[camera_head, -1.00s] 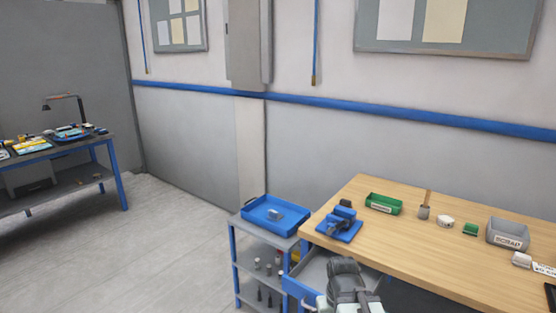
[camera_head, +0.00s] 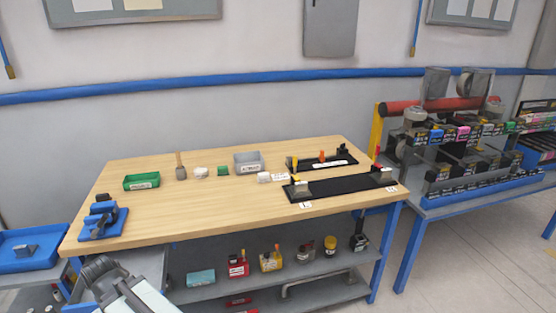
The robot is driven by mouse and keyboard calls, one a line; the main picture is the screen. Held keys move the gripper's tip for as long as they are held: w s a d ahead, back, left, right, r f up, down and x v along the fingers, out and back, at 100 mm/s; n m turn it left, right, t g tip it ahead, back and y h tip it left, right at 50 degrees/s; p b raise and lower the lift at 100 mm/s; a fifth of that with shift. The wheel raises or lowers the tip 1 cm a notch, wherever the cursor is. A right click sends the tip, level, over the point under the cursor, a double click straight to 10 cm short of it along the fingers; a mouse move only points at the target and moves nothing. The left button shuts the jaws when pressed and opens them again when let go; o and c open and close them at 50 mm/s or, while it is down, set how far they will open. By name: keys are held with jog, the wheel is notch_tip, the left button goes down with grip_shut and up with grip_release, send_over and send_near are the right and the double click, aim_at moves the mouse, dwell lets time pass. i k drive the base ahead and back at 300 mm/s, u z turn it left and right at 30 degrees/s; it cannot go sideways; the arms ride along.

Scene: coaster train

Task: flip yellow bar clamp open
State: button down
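Two black fixtures stand at the right end of the wooden table. The rear fixture (camera_head: 340,163) carries a small yellow upright piece (camera_head: 295,163) at its left end and an orange one (camera_head: 321,156) near its middle. Part of my arm shows at the lower left, well away from the fixtures. My gripper's fingers are not visible.
Several items sit on the shelf below. A blue-framed bench with racks (camera_head: 470,190) stands right; floor is open at the lower right.

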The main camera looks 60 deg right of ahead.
aim_at(295, 176)
jog(key=u, duration=1.85)
jog(key=k, duration=0.8)
jog(key=z, duration=2.1)
jog(key=i, duration=0.55)
jog(key=u, duration=0.1)
